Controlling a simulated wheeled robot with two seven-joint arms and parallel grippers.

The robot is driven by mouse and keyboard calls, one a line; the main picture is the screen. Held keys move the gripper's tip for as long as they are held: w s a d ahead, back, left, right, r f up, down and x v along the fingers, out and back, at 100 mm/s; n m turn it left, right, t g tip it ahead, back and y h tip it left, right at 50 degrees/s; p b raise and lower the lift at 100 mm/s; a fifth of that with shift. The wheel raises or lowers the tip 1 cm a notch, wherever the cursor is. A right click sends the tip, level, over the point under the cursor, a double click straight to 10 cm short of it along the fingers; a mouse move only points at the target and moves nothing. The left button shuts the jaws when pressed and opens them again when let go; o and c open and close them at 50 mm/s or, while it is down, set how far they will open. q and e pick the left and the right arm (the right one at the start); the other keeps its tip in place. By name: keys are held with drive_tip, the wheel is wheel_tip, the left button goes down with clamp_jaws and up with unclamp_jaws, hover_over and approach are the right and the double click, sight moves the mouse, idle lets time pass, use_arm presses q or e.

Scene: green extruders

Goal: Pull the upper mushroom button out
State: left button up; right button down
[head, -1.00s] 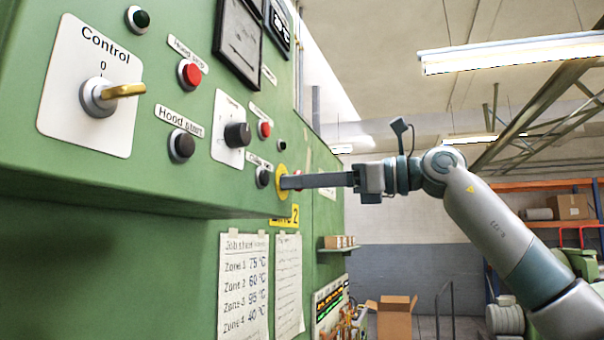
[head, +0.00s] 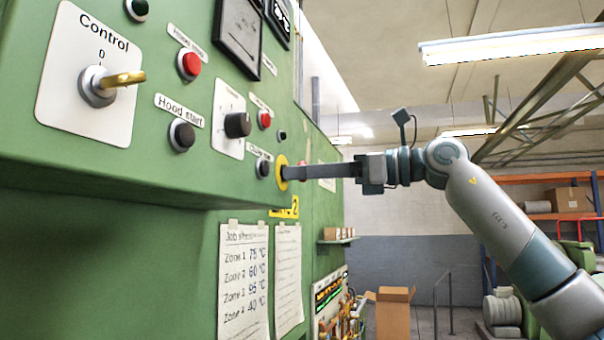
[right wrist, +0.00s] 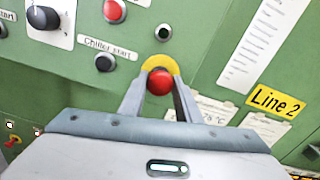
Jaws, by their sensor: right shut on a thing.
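A red mushroom button (right wrist: 160,82) with a yellow ring sits on the green panel in the right wrist view. My right gripper (right wrist: 160,90) has one finger on each side of the red head and is shut on it. In the head view my right gripper (head: 288,173) reaches level to the yellow ring (head: 282,162), and its fingers hide the red head. Whether the button is pressed in or out cannot be told. My left gripper is not in view.
Nearby on the panel are a "Chiller start" button (right wrist: 105,62), a small dark button (right wrist: 163,32), a red button (head: 264,119), a black knob (head: 237,125) and a yellow "Line 2" label (right wrist: 275,101). Paper sheets (head: 244,285) hang below. Open air lies right of the panel.

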drive_tip(key=c, duration=1.4)
unclamp_jaws()
drive_tip(key=shift+d, duration=0.1)
drive_tip(key=shift+o, duration=0.6)
drive_tip(key=shift+d, duration=0.1)
drive_tip(key=shift+s+d, duration=0.1)
drive_tip(key=b+v, duration=0.6)
drive_tip(key=v, duration=1.1)
drive_tip(key=shift+d, duration=0.25)
